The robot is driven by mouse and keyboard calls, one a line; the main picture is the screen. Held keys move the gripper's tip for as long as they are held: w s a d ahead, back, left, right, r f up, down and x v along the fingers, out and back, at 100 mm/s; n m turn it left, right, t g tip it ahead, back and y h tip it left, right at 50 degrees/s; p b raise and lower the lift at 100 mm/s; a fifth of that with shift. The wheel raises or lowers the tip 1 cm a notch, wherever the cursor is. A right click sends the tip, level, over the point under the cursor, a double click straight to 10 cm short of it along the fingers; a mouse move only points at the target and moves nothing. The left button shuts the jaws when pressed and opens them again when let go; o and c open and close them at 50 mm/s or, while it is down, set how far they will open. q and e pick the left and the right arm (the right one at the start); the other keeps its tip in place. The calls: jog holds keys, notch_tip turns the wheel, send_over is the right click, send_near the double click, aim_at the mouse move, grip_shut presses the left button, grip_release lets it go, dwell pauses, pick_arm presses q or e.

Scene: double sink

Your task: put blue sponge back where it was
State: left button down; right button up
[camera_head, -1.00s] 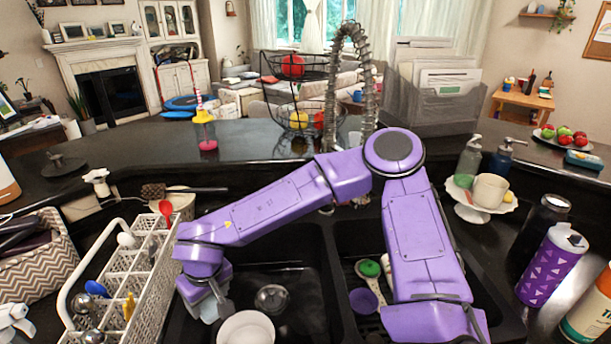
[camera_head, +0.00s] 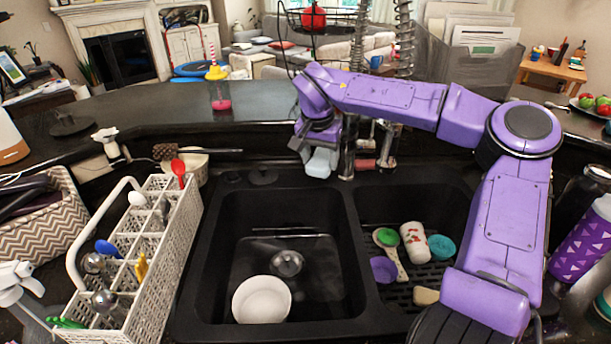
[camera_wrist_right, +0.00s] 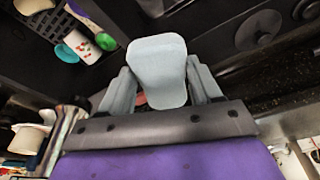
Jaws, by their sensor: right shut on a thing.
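My right gripper (camera_head: 312,148) is shut on the pale blue sponge (camera_head: 321,162), at the back rim of the sink, just left of the faucet (camera_head: 348,148). In the right wrist view the sponge (camera_wrist_right: 158,68) sits between the two grey fingers of the gripper (camera_wrist_right: 160,92) and sticks out past them. I cannot tell whether the sponge touches the rim. A reddish block (camera_head: 364,164), partly hidden by the faucet, lies right of it. My left gripper is not in view.
The left basin (camera_head: 215,250) holds a white bowl (camera_head: 262,299) and a strainer (camera_head: 287,263). The right basin holds a white cup (camera_head: 415,242), a green-headed brush (camera_head: 386,238) and other items. A white utensil caddy (camera_head: 180,245) stands left.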

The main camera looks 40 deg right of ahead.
jog(key=w+d+f+p, duration=0.1)
jog(key=w+f, duration=0.1)
jog(key=w, duration=0.1)
jog(key=w+d+f+p, duration=0.1)
jog(key=w+d+f, duration=0.1)
jog(key=w+f, duration=0.1)
jog(key=w+d+f+p, duration=0.1)
jog(key=w+d+f, duration=0.1)
jog(key=w+f, duration=0.1)
jog(key=shift+w+f, duration=0.2)
jog(key=shift+w, duration=0.7)
jog(key=shift+w+f, duration=0.25)
jog(key=shift+f, duration=0.05)
jog(key=p+x, duration=0.1)
jog(key=x, duration=0.2)
jog(key=shift+a+f, duration=0.2)
jog(key=shift+f, duration=0.35)
jog(key=o, duration=1.3)
